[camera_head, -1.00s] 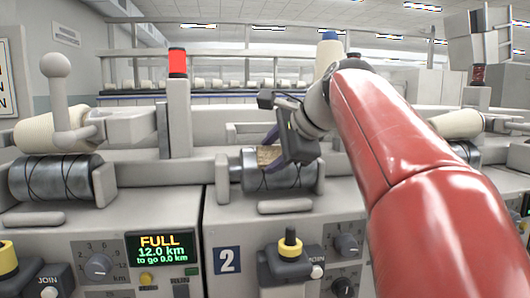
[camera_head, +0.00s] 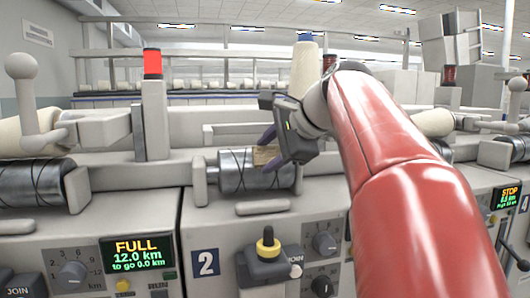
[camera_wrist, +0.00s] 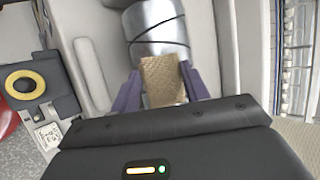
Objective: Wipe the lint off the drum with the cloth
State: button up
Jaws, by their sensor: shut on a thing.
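The drum (camera_head: 238,172) of unit 2 is a shiny metal cylinder with dark spiral grooves, lying in its cradle. It also shows in the wrist view (camera_wrist: 158,32). My gripper (camera_head: 271,155) is at the drum's right part, its purple fingers shut on a tan woven cloth (camera_wrist: 162,80). In the wrist view the cloth lies against the drum's near end, or just over it; I cannot tell if it presses. The cloth also shows in the head view (camera_head: 265,156). No lint can be made out on the drum, and my gripper hides part of it.
A knob with a yellow ring (camera_head: 268,244) stands below the drum. A white cone (camera_head: 304,68) stands behind my gripper. Another drum (camera_head: 38,183) lies at left.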

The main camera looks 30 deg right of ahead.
aim_at(234, 161)
jog(key=shift+s+d, duration=0.15)
jog(key=shift+d, duration=0.55)
jog(key=shift+a, duration=0.2)
jog(key=shift+w+a, duration=0.25)
jog(key=shift+a, duration=0.85)
jog(key=shift+w+a, duration=0.2)
jog(key=shift+a, duration=0.85)
jog(key=shift+w+a, duration=0.25)
jog(key=shift+a, duration=0.85)
jog(key=shift+f, duration=0.1)
jog(key=s+a+r, duration=0.1)
jog(key=s+r, duration=0.3)
jog(key=s, duration=0.1)
jog(key=shift+r, duration=0.3)
